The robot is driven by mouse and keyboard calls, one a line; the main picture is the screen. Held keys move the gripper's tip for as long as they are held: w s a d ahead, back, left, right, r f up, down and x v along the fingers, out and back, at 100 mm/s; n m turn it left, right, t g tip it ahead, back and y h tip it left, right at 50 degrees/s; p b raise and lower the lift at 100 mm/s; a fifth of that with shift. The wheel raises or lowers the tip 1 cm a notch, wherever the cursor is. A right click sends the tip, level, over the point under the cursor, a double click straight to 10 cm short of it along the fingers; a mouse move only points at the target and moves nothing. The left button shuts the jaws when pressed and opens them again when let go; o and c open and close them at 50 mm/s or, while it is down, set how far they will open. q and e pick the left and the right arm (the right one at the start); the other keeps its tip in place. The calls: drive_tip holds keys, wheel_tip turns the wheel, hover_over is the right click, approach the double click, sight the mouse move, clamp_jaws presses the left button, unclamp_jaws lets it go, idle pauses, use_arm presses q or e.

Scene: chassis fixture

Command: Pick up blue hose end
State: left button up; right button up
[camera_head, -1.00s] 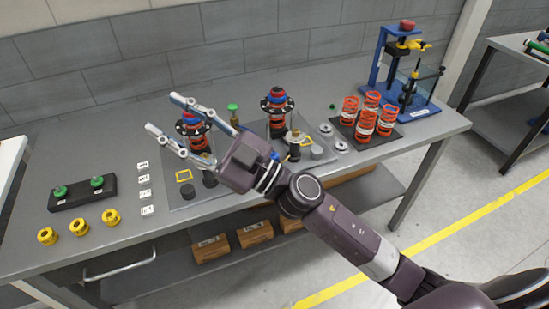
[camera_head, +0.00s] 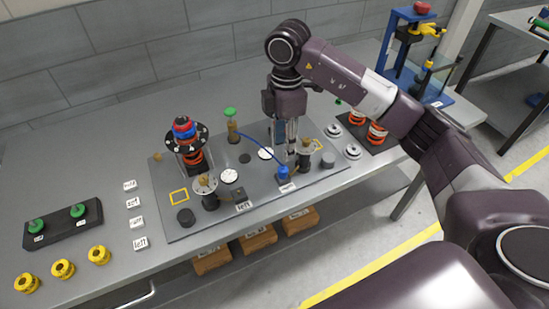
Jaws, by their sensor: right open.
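A thin blue hose (camera_head: 255,138) runs from beside a green-capped brass fitting (camera_head: 231,125) across the grey plate. The blue hose end (camera_head: 283,175) is a small blue block near the plate's front edge, beside a brass-topped post (camera_head: 304,155). My right gripper (camera_head: 288,156) points down just above and behind the blue end, with its jaws open and nothing seen between them. Whether a finger touches the hose is unclear. My right arm and gripper hide part of the plate behind. My left gripper is not in view.
A black, red and blue spring assembly (camera_head: 187,145) stands on the plate's left. Another brass-topped post (camera_head: 207,190) and a "left" label block (camera_head: 241,206) stand nearby. Orange springs (camera_head: 376,133) stand at right. Yellow rings (camera_head: 62,269) and green knobs (camera_head: 78,211) lie at left.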

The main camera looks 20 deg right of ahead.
sight(284, 167)
drive_tip(key=shift+s+d+f, duration=0.1)
drive_tip(key=shift+s+f, duration=0.15)
drive_tip(key=shift+s+f+p, duration=0.55)
drive_tip(key=shift+s+f, duration=0.05)
drive_tip(key=shift+s, duration=0.05)
drive_tip(key=shift+a+f+p, duration=0.15)
drive_tip(key=shift+f+p, duration=0.25)
drive_tip(key=shift+f, duration=0.15)
drive_tip(key=shift+a+f+p, duration=0.15)
drive_tip(key=shift+f+p, duration=0.25)
drive_tip(key=shift+f, duration=0.15)
drive_tip(key=f, duration=0.2)
drive_tip(key=shift+w+f, duration=0.3)
drive_tip(key=shift+s+f, duration=0.1)
drive_tip(key=shift+f, duration=0.1)
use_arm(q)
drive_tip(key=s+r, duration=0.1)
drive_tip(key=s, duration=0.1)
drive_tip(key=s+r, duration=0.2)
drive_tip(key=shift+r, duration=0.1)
use_arm(e)
clamp_jaws()
